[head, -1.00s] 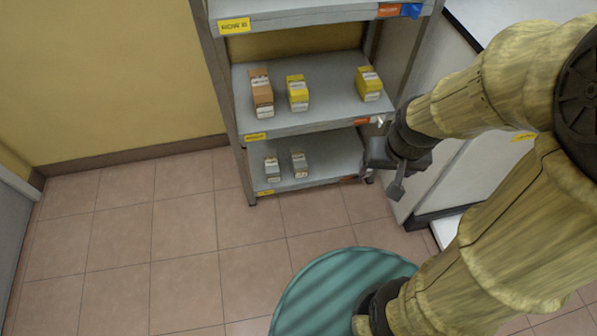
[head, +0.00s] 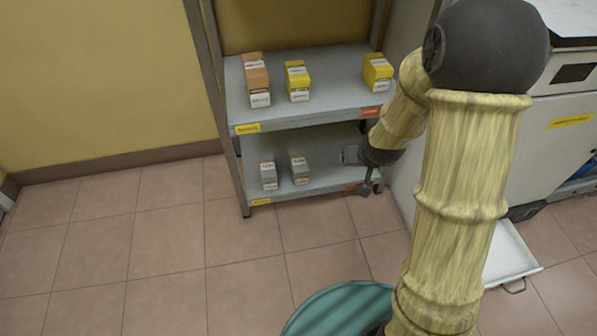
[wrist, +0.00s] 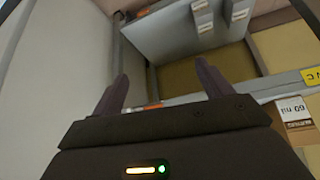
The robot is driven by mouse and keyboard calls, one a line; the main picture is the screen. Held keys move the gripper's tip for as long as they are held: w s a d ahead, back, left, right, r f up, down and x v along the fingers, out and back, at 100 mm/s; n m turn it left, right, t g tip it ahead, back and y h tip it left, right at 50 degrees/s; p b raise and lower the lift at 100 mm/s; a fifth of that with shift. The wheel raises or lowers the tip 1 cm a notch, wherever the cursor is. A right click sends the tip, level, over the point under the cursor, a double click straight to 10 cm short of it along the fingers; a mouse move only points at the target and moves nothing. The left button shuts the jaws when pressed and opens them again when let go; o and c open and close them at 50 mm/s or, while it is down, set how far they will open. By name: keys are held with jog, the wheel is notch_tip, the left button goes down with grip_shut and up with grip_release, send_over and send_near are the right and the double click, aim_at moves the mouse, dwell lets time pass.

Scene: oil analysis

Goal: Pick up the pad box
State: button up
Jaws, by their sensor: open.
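I cannot tell which box is the pad box, as the labels are too small to read. On the lower shelf stand two small grey boxes with white labels, a left one (head: 268,175) and a right one (head: 299,170). On the shelf above stand an orange-brown box (head: 257,78), a yellow box (head: 297,80) and another yellow box (head: 377,72) at the right end. My gripper (head: 356,172) is by the right end of the lower shelf, right of the grey boxes and apart from them. In the wrist view my gripper (wrist: 163,84) is open and empty.
The shelf rack's left post (head: 222,120) and the middle shelf's front edge (head: 310,118) bound the lower shelf. A white cabinet (head: 548,135) stands to the right. A green round object (head: 340,308) is at the bottom. The floor to the left is clear.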

jog(key=w+a+f+t+y, duration=0.1)
jog(key=w+a+f+t, duration=0.25)
jog(key=w+f, duration=0.5)
jog(key=n+t+y, duration=0.3)
jog(key=t+y, duration=0.1)
jog(key=t, duration=0.3)
send_near(303, 173)
jog(key=v, duration=0.3)
jog(key=shift+a+f, duration=0.1)
jog(key=shift+a, duration=0.05)
jog(key=b+x, duration=0.7)
jog(key=x, duration=0.5)
jog(key=shift+w, duration=0.15)
